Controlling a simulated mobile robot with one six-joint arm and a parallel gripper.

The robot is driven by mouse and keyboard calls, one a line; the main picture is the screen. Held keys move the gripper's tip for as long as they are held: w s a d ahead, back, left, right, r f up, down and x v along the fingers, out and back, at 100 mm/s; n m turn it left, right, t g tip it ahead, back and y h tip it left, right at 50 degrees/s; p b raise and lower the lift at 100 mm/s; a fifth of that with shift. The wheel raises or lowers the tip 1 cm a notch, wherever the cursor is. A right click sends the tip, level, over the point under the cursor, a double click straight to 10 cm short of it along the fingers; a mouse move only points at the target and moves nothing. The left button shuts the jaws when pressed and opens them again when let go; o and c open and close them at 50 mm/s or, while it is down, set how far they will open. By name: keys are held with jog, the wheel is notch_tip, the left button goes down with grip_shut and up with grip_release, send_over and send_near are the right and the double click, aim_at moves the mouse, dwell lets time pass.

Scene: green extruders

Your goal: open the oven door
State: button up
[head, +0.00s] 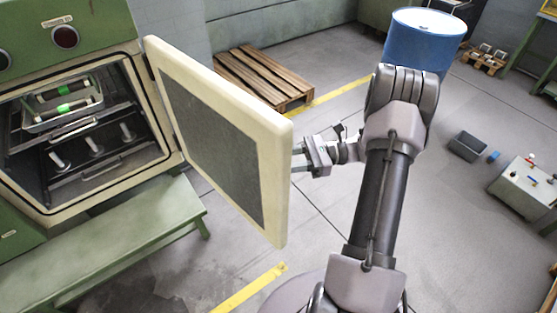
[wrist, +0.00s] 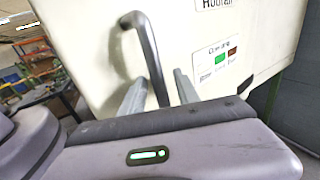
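The oven (head: 90,210) stands at the left of the head view. Its cream door (head: 279,190) is swung wide open on its right-hand hinge side, dark inner panel facing left. In the wrist view the door's outer face (wrist: 185,25) carries a dark grey bar handle (wrist: 147,48). My gripper (head: 299,160) is at the outer face of the door, on its right. In the wrist view its two fingers (wrist: 160,88) are apart, one on each side of the handle, with a gap showing on the right. The handle is hidden in the head view.
Inside the oven are racks and a tray (head: 62,112) with green-marked parts. A green bench (head: 120,235) stands before the oven. A wooden pallet (head: 262,75) and blue barrel (head: 425,40) are behind. A grey box (head: 467,146) lies right; floor between is clear.

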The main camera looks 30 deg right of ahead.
jog(key=shift+d, duration=0.1)
jog(key=p+v, duration=0.2)
jog(key=v, duration=1.5)
jog(key=shift+p, duration=0.4)
jog(key=shift+s+d, duration=0.1)
